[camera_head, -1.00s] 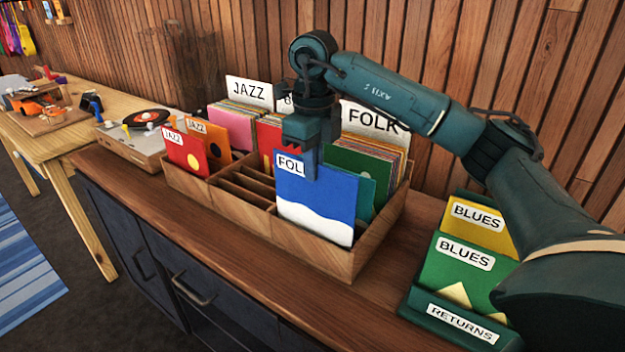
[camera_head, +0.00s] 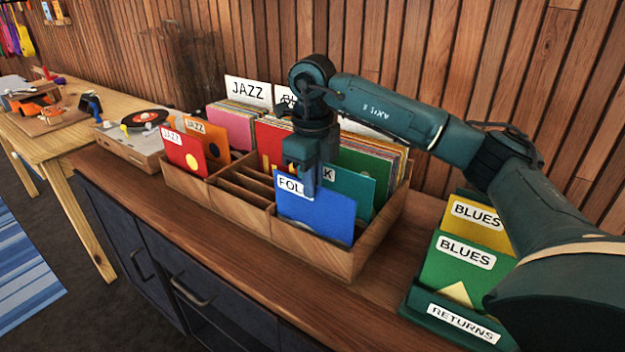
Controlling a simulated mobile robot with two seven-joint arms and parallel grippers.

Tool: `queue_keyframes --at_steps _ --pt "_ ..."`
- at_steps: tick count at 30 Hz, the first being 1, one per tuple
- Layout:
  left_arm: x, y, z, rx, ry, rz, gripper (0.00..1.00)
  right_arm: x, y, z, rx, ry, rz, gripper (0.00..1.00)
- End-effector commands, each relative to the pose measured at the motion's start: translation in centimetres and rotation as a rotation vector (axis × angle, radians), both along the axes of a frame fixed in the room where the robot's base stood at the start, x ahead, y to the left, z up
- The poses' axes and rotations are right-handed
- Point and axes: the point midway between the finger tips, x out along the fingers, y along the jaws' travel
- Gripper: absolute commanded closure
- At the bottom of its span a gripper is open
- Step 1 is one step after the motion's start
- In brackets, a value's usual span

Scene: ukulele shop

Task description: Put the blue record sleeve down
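The blue record sleeve (camera_head: 318,217), labelled FOLK, stands upright in the front right compartment of the wooden record crate (camera_head: 335,261). One finger shows in front of the sleeve and covers part of the label; the other finger is hidden. My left gripper is not in view.
A green sleeve (camera_head: 350,187) stands just behind the blue one. Red (camera_head: 186,154) and orange (camera_head: 217,150) JAZZ sleeves stand at the crate's left. The green returns box (camera_head: 440,325) with BLUES sleeves is to the right. A record player (camera_head: 128,139) stands at the left.

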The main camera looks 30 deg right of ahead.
Motion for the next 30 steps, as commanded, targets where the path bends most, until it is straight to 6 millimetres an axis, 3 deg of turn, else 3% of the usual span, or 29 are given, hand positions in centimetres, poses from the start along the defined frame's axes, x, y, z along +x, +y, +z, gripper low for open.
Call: queue_keyframes --at_steps 6,16,20,30 --pt "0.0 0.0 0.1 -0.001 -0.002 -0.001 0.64 0.0 0.0 0.0 0.0 0.0 0.0 0.74" --pt "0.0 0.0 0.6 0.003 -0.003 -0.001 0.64 0.0 0.0 1.0 0.001 -0.002 0.0 0.74" --pt "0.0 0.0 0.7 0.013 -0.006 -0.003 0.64 0.1 0.0 2.8 0.001 -0.005 -0.001 0.74" --pt "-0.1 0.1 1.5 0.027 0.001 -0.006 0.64 0.1 0.0 10.6 0.0 -0.004 -0.002 0.74"
